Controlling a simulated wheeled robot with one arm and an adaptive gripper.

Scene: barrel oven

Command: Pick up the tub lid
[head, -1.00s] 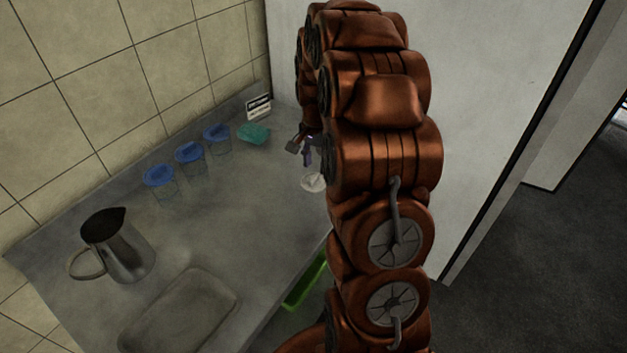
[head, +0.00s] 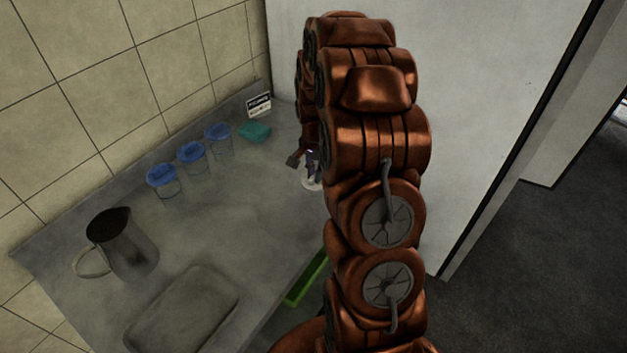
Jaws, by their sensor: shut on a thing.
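The tub lid (head: 311,185) appears as a small pale, roundish flat piece near the right end of the grey counter, in the head view. My arm hides its right part. My gripper (head: 310,170) is down at the lid, with its dark fingers overlapping its upper edge. It is shut on the lid, though the contact is small and partly hidden behind my arm. I cannot tell whether the lid is clear of the counter.
Several clear tubs with blue lids (head: 191,152) stand along the tiled wall. A teal block (head: 254,132) and a small sign (head: 259,106) are at the back corner. A metal jug (head: 123,246) and a shallow tray (head: 182,312) are nearer. A green strip (head: 307,279) lies below the counter edge.

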